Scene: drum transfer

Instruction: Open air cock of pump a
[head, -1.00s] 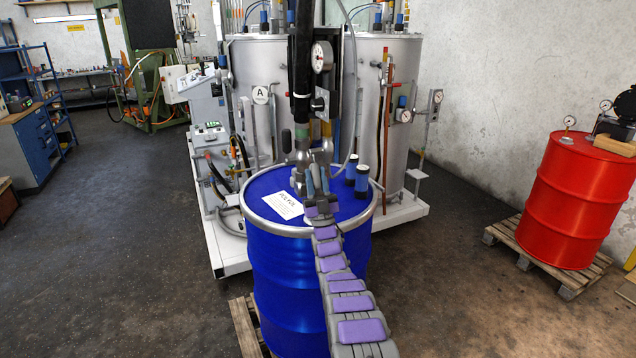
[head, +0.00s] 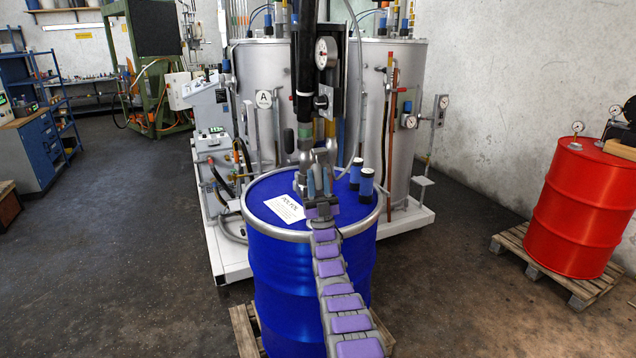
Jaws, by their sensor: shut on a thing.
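Pump A (head: 305,70) is a dark upright tube with a pressure gauge (head: 326,52), standing on the lid of the blue drum (head: 300,270). Its lower fittings (head: 304,152) are grey metal, just above the lid. My gripper (head: 318,182), at the end of my purple-and-grey arm, is at these fittings. Its blue-grey fingers are shut on a small part there. The part between the fingers is mostly hidden and too small to make out; I cannot tell whether it is the air cock or how it is turned.
Large grey tanks (head: 262,70) on a white base (head: 405,222) stand behind. A red drum (head: 580,210) on a pallet (head: 535,262) is at the right.

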